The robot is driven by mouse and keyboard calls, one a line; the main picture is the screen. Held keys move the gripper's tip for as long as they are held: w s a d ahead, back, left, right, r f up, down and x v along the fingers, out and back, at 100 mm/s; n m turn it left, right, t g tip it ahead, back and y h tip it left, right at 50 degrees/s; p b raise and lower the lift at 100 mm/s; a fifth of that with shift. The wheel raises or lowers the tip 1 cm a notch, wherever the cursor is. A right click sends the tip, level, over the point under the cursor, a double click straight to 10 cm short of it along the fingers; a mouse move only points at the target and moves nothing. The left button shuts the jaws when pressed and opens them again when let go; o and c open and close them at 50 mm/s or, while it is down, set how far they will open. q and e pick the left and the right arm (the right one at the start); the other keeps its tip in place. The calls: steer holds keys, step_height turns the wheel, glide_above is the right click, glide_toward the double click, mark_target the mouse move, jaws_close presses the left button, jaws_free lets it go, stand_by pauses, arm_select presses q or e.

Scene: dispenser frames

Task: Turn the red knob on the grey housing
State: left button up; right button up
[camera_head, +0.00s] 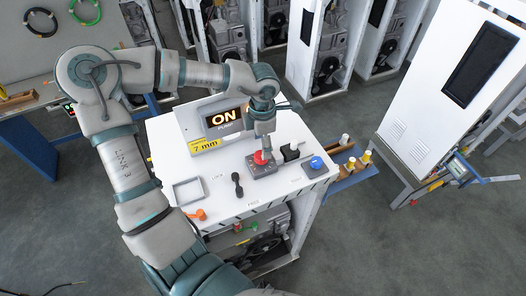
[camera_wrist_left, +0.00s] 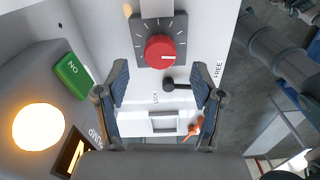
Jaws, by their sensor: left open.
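The red knob (camera_head: 261,157) sits on the grey housing (camera_head: 263,171) on the white tabletop panel. My left gripper (camera_head: 265,142) points down over the knob. In the left wrist view, its open fingers (camera_wrist_left: 158,88) are spread, and the knob shows above the gap between them. The head view does not clearly show whether they touch it. My right gripper is not in view.
A black lever (camera_head: 237,185), an empty square frame (camera_head: 188,191), a black block (camera_head: 291,152) and a blue knob (camera_head: 317,163) are nearby. A green button (camera_wrist_left: 72,75) and lit lamp (camera_wrist_left: 39,126) show.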

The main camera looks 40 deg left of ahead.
mark_target(260, 154)
arm_select(q)
steer(key=f, duration=0.2)
steer(key=a+f, duration=0.1)
steer(key=f, duration=0.1)
steer(key=shift+s+f, duration=0.2)
steer(key=shift+w+d+f, duration=0.1)
steer(key=shift+d+f, duration=0.05)
steer(key=shift+f, duration=0.3)
steer(key=shift+d, duration=0.45)
steer(key=c, duration=0.8)
steer(key=shift+a, duration=0.1)
steer(key=c, duration=0.3)
steer(key=shift+a, duration=0.15)
steer(key=shift+c, duration=0.2)
